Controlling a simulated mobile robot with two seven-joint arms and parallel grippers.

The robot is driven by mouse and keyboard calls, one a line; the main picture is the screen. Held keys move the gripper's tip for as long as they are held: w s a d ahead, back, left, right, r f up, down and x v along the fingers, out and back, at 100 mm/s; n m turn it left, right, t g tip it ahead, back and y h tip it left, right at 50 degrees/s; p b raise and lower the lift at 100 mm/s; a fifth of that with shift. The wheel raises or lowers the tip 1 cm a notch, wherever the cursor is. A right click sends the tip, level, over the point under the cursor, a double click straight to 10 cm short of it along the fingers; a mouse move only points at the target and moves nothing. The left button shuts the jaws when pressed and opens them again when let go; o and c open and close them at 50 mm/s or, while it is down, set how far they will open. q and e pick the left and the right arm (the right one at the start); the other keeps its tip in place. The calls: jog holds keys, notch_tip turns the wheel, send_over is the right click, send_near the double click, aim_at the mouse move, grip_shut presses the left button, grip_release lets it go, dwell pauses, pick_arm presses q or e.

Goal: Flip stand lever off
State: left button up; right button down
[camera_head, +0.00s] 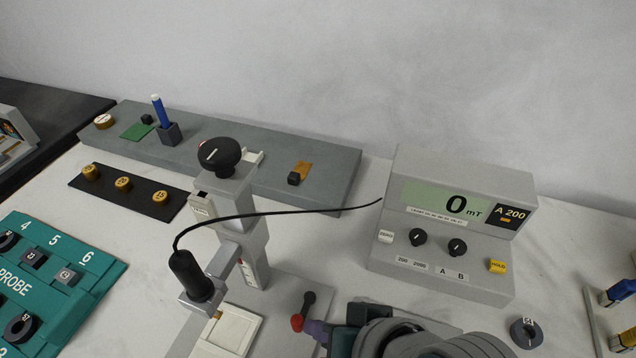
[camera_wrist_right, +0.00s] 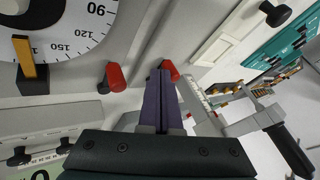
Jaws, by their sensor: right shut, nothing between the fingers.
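The stand (camera_head: 243,255) is a grey upright column with a black knob (camera_head: 220,154) on top. A clamp on it holds a black probe (camera_head: 190,276). A small lever with a dark arm and red end (camera_head: 297,322) sits by the stand's base. My right gripper (camera_head: 317,331) is shut and empty, its purple fingertips close beside the red end. In the wrist view, its fingers (camera_wrist_right: 160,101) lie between a red lever end (camera_wrist_right: 116,77) on the left and another red part (camera_wrist_right: 170,70) partly behind them. Contact cannot be told. My left gripper is not in view.
A meter (camera_head: 450,225) reading 0 mT stands right of the stand. A cable runs from it to the probe. A grey bench strip (camera_head: 330,170) lies behind; a teal probe board (camera_head: 85,255) lies left. The wrist view shows a white dial (camera_wrist_right: 75,30).

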jog(key=shift+a, duration=0.1)
dwell(0.5)
jog(key=shift+s+r, duration=0.1)
jog(key=shift+r, duration=0.15)
jog(key=p+v, duration=0.4)
jog(key=v, duration=0.5)
jog(key=shift+d, duration=0.25)
jog(key=shift+s+r, duration=0.1)
jog(key=shift+r, duration=0.15)
